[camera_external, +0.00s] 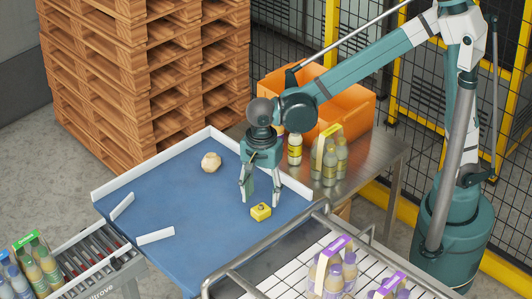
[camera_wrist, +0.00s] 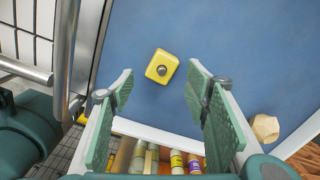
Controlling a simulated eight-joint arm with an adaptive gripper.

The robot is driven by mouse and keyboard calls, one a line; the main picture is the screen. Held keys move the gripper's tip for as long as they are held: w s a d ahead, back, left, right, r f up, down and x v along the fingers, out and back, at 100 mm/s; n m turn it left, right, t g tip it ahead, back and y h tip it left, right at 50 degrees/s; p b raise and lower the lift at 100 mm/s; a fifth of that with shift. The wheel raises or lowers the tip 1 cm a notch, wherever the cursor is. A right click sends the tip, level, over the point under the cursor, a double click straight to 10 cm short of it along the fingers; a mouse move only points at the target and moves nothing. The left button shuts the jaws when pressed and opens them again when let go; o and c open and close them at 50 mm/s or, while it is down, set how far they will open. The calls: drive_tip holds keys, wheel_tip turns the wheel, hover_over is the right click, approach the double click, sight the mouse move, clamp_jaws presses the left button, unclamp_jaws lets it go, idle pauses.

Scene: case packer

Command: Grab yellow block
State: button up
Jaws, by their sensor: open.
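The yellow block (camera_external: 261,211) lies on the blue mat surface of the table, near its front right edge. It has a dark round spot on top. In the wrist view the yellow block (camera_wrist: 161,67) lies beyond the fingertips, nearer the left finger. My gripper (camera_external: 260,200) points down above the blue surface, just behind the block in the outside view. In the wrist view my gripper (camera_wrist: 160,82) is open, with nothing between its green pads. The height between the fingertips and the block is hard to tell.
A beige faceted lump (camera_external: 211,162) lies on the blue surface (camera_external: 170,205), which has white raised edges. A metal rail (camera_external: 240,270) and a white tiled rack with bottles (camera_external: 333,268) stand in front. Bottles (camera_external: 329,160) and an orange crate (camera_external: 340,95) stand behind right.

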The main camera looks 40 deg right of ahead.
sight(261, 206)
drive_tip(key=shift+w+a+f, duration=0.1)
drive_tip(key=shift+a+f, duration=0.05)
drive_tip(key=shift+f, duration=2.45)
drive_tip(key=shift+c, duration=0.6)
drive_tip(key=c, duration=1)
